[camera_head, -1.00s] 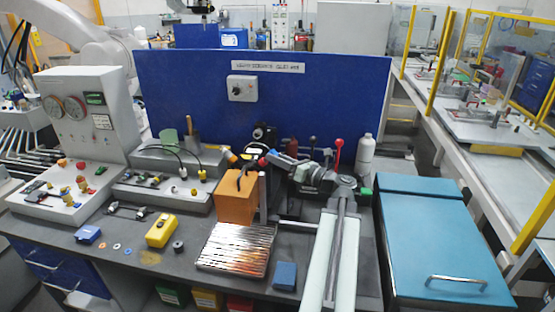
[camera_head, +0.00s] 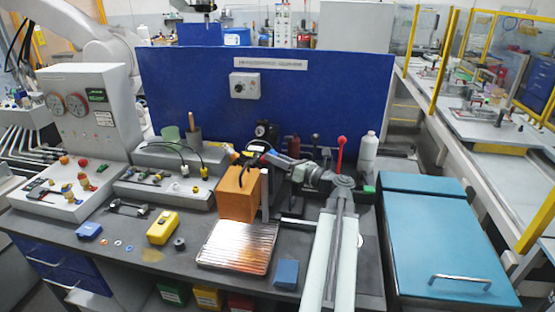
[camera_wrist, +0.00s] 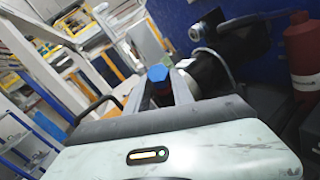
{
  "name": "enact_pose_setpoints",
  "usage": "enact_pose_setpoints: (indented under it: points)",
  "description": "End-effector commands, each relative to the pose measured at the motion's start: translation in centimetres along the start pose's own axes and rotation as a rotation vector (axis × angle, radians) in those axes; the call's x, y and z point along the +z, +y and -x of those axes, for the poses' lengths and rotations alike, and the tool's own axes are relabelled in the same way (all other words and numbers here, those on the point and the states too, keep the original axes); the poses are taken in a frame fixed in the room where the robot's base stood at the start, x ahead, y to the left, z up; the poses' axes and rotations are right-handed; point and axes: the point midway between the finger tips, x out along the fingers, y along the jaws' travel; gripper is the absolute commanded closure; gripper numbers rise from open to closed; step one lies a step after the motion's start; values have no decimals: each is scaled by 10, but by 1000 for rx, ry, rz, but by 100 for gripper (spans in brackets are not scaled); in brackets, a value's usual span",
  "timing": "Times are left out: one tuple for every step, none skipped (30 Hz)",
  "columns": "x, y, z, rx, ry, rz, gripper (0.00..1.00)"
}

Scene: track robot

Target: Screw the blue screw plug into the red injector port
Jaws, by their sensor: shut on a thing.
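In the wrist view the blue screw plug (camera_wrist: 157,73) shows as a blue hexagonal head at the fingertips. My gripper (camera_wrist: 159,88) is shut on it, one finger on each side. A dark red part shows just below the blue head between the fingers; I cannot tell whether it is the red injector port or part of what I hold. In the head view my arm reaches left above the orange block (camera_head: 238,193), and its end is too small to show the plug clearly. I cannot make out the port with certainty.
A black cylindrical unit with a cable (camera_wrist: 213,60) and a red bottle (camera_wrist: 303,50) stand close on the right in the wrist view. The blue back panel (camera_head: 320,100) rises behind the bench. A ribbed metal tray (camera_head: 236,246) and small blue block (camera_head: 286,273) lie in front.

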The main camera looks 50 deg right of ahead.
Motion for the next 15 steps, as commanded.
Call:
enact_pose_setpoints:
  points:
    - [-2,0,-1,0,0,0,100]
    - [-2,0,-1,0,0,0,100]
    - [-3,0,-2,0,0,0,100]
    - [-4,0,-2,0,0,0,100]
    - [-4,0,-3,0,0,0,100]
    - [-4,0,-3,-1,-1,0,66]
    - [-4,0,-3,-1,-1,0,58]
    - [-4,0,-3,-1,0,0,50]
    - [-4,0,-3,-1,0,0,46]
    - [-4,0,-3,-1,0,0,46]
    - [-4,0,-2,-1,0,0,46]
    - [-4,0,-2,-1,0,0,46]
    - [-4,0,-2,-1,0,0,46]
    - [-4,0,-2,-1,0,0,46]
    - [-4,0,-2,-1,0,0,46]
